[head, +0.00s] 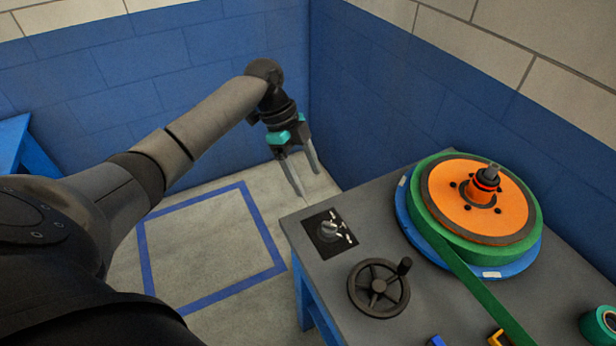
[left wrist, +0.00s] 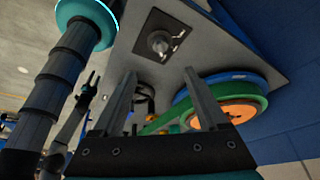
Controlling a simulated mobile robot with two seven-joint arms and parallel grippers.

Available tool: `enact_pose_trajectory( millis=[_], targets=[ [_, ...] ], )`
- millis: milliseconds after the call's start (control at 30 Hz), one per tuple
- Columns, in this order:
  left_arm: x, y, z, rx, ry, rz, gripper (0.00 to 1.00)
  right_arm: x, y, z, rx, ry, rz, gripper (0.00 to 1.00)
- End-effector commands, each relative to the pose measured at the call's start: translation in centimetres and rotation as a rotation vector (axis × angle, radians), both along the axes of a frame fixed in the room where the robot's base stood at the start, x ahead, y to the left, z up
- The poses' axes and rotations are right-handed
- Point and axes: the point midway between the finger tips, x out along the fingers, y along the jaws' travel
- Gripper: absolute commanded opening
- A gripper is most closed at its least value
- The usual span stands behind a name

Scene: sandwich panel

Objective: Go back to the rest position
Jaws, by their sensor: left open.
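My left gripper (head: 308,182) hangs in the air in the head view, just beyond the far left corner of the grey table (head: 362,218). Its two fingers are apart with nothing between them and touch nothing. In the left wrist view its fingers (left wrist: 159,74) are also spread and empty, with the table seen past them. In that view a small dark two-pronged shape (left wrist: 89,86) at the left looks like my right gripper; it is too small to judge its jaws. My right gripper does not show in the head view.
On the table are a switch plate with a knob (head: 331,230), a black handwheel (head: 378,288) and a large orange reel (head: 505,208) with green band. A green roll (head: 600,325) lies at the right. Blue walls meet behind my gripper. The blue-outlined floor square (head: 205,245) is empty.

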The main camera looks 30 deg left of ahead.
Motion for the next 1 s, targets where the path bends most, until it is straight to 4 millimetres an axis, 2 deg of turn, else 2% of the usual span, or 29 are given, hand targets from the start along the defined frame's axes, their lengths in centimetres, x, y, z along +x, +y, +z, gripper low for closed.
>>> enact_pose_trajectory(
  millis=[367,467,533,800,1000],
  targets=[
    [0.0,0.0,-0.1,0.0,0.0,0.0,0.76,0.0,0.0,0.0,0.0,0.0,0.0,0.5],
    [-0.4,-0.6,-0.7,0.006,0.009,0.006,0.76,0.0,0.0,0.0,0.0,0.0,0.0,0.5],
    [-1.1,-1.5,-1.8,0.02,0.024,0.02,0.76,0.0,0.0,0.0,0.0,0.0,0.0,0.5],
    [-6.4,-7.3,-7.8,0.1,0.073,0.191,0.76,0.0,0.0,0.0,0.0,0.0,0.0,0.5],
    [-10.8,-10.9,-10.0,0.12,0.074,0.402,0.76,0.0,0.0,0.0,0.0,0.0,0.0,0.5]
  ],
)
